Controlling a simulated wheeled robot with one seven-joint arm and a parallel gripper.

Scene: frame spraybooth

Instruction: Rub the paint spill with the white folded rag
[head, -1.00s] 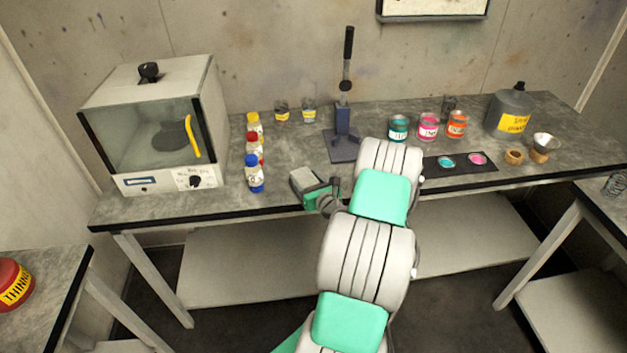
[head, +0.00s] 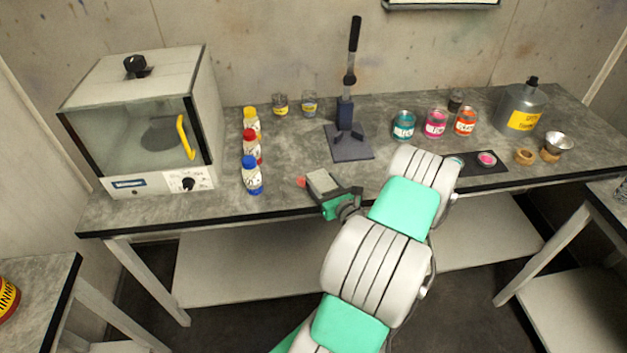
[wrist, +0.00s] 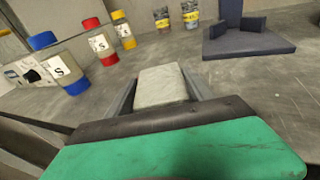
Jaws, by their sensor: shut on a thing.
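The white folded rag (head: 322,181) is held between the fingers of my gripper (head: 326,186), low over the front part of the bench. The rag (wrist: 162,86) also shows in the wrist view between the two fingers of my gripper (wrist: 163,92). A small red patch, likely the paint spill (head: 301,182), shows on the bench just left of the rag in the head view. The rest of the spill may be hidden under the rag. I cannot tell whether the rag touches the bench.
Bottles with blue (head: 250,178), red (head: 251,150) and yellow (head: 251,122) caps stand to the left, beside a glass-fronted cabinet (head: 140,130). A lever press (head: 348,145) stands behind the gripper. Paint jars (head: 436,123) and a grey can (head: 521,108) are at the right.

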